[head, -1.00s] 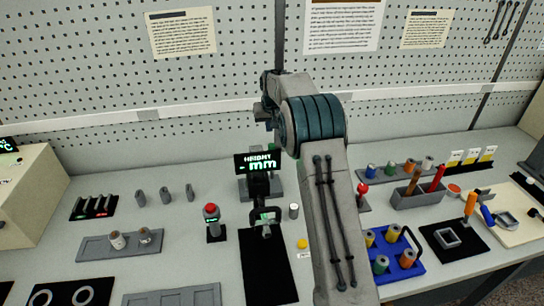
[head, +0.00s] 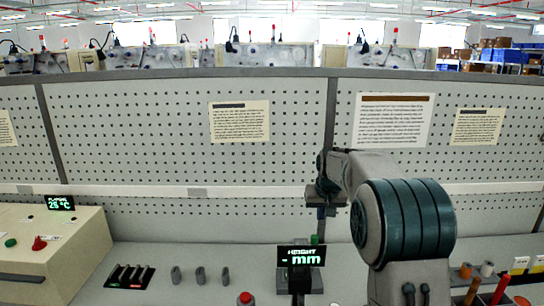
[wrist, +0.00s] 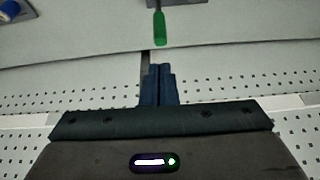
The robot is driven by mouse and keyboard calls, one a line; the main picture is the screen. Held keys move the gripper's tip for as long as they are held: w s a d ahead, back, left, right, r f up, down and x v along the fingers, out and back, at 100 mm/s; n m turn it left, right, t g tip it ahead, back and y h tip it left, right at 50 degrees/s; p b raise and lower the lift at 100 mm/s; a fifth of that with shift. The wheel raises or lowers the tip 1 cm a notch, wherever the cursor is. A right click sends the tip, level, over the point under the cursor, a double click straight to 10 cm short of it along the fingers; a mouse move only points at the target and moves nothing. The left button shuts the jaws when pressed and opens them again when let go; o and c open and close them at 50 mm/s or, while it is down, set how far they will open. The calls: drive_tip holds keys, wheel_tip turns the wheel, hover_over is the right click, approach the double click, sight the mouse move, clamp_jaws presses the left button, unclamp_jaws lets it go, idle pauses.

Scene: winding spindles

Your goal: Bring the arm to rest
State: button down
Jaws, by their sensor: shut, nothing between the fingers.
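My arm rises at the right of the head view and bends over toward the pegboard. My gripper (wrist: 158,70) shows in the wrist view with its dark fingers together and nothing between them. In the head view its end hangs in front of the pegboard, above the height gauge display (head: 301,256), and its fingertips are hard to make out. A green-handled tool (wrist: 159,28) shows beyond the fingertips in the wrist view, apart from them.
The perforated pegboard (head: 150,150) with paper sheets stands behind the bench. A beige box (head: 50,250) with a red knob and a temperature display is at left. Several grey pegs (head: 200,276) and a black tray (head: 129,276) stand on the bench. Bare bench lies between them.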

drive_tip(key=s+r+b, duration=0.2)
drive_tip(key=s+r, duration=0.1)
drive_tip(key=s, duration=1.6)
drive_tip(key=s+f+b, duration=0.1)
drive_tip(key=s+f, duration=0.2)
drive_tip(key=s, duration=0.7)
drive_tip(key=s+f+b, duration=0.1)
drive_tip(key=s+f, duration=0.3)
drive_tip(key=s, duration=0.6)
drive_tip(key=shift+s+f+g, duration=0.15)
drive_tip(key=shift+s+g, duration=0.1)
drive_tip(key=shift+g, duration=0.05)
